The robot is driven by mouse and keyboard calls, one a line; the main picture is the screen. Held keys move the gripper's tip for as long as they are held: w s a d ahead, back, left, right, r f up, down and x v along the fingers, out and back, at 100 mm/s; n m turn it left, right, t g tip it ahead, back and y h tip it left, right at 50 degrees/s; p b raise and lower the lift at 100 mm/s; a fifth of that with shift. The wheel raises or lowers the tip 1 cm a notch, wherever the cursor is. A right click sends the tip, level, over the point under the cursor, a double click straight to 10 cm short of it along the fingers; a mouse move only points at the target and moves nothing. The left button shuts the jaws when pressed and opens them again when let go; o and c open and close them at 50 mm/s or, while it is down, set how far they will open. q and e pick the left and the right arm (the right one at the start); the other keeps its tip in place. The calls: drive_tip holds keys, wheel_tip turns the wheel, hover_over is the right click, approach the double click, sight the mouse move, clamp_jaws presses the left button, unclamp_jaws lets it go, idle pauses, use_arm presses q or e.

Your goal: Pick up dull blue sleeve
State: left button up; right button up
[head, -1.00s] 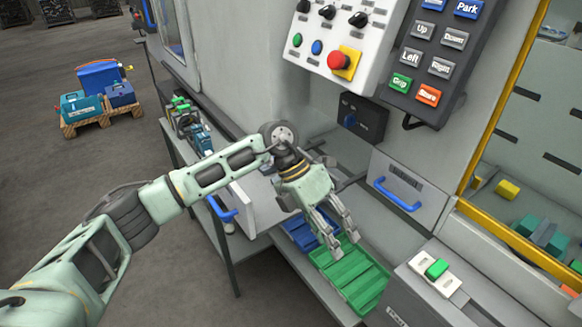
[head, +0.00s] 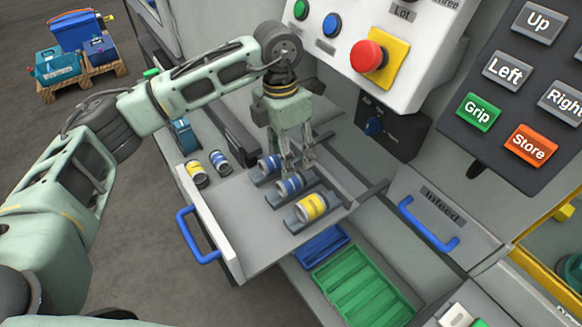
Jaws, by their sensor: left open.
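An open drawer (head: 256,236) holds several sleeves. Three have blue bands: one at the far left (head: 220,160), one in a cradle left of my gripper (head: 268,164), and one in the middle cradle (head: 291,185). I cannot tell which is the dull blue one. Two have yellow bands: one at the left (head: 196,172), one in the front cradle (head: 311,207). My left gripper (head: 298,168) is open, pointing down over the cradles, fingertips close to the middle blue sleeve. Contact is unclear. My right gripper is not in view.
A blue handle (head: 196,236) sticks out from the drawer front. Below right are a blue tray (head: 320,245) and a green tray (head: 360,286). The control panel with its red button (head: 368,56) overhangs behind. A closed Infeed drawer (head: 440,205) is at the right.

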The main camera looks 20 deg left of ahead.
sight(290, 180)
use_arm(q)
drive_tip(key=s+f+p, duration=0.1)
drive_tip(key=s+d+f+p, duration=0.1)
drive_tip(key=f, duration=0.1)
drive_tip(key=shift+d+f, duration=0.1)
drive_tip(key=shift+f, duration=0.1)
drive_tip(key=f, duration=0.2)
drive_tip(key=shift+w+d+f+p, duration=0.1)
drive_tip(key=shift+w+f+p, duration=0.1)
drive_tip(key=shift+f+p, duration=0.15)
drive_tip(key=shift+f, duration=0.25)
drive_tip(key=shift+c, duration=2)
drive_tip(key=c, duration=0.4)
drive_tip(key=shift+c, duration=0.9)
drive_tip(key=c, duration=0.3)
clamp_jaws()
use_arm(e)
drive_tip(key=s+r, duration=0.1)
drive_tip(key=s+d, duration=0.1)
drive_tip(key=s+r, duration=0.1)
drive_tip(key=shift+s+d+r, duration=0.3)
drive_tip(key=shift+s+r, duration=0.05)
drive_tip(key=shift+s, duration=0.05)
